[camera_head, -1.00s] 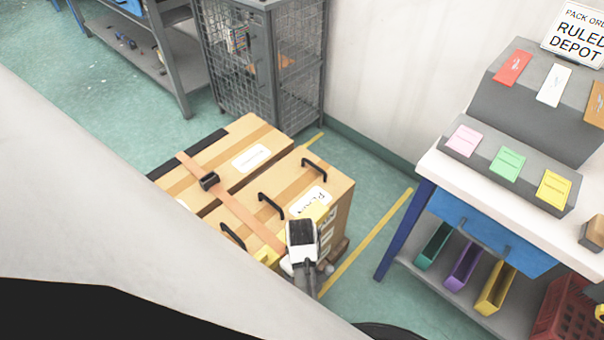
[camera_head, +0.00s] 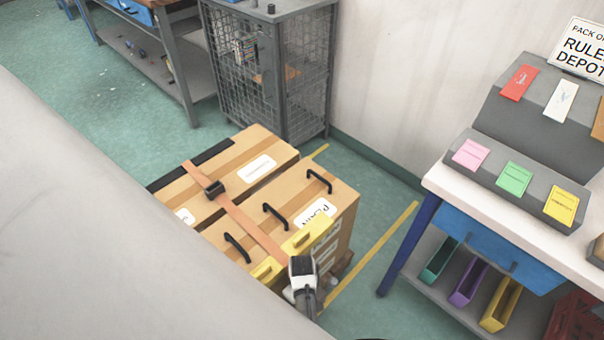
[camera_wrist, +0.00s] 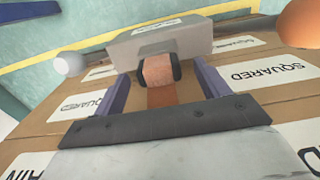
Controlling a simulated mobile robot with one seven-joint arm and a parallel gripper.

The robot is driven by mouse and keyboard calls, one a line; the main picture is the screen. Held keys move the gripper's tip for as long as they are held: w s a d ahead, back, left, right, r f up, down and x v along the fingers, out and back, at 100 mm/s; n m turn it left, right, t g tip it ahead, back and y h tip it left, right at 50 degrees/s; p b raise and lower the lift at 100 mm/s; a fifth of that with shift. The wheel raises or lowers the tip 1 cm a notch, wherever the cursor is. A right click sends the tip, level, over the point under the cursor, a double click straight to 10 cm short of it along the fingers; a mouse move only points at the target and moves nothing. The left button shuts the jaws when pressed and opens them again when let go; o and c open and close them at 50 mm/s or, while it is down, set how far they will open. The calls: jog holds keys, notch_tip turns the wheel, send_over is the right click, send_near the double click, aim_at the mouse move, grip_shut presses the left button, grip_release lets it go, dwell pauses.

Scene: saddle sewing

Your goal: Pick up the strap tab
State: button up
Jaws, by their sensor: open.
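In the wrist view, the strap tab (camera_wrist: 157,72) is a short orange-brown piece with dark side edges. It hangs on an orange-brown strap below a grey block (camera_wrist: 150,42). My gripper (camera_wrist: 162,74) is open, with one purple-grey finger on each side of the tab. Gaps show between the fingers and the tab, and I cannot tell whether the tab lies fully between the fingertips. In the head view, the strap (camera_head: 245,220) runs over the cardboard boxes (camera_head: 225,178) through a black buckle (camera_head: 214,189). My wrist hides its near end there.
Black handles (camera_head: 275,216) and yellow pieces (camera_head: 310,236) stand on the boxes near my arm. A workbench (camera_head: 510,210) stands right; a mesh cage (camera_head: 270,75) stands behind. Open floor lies between.

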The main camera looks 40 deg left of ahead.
jog(key=shift+f, duration=0.75)
jog(key=c, duration=1.1)
jog(key=shift+r, duration=0.1)
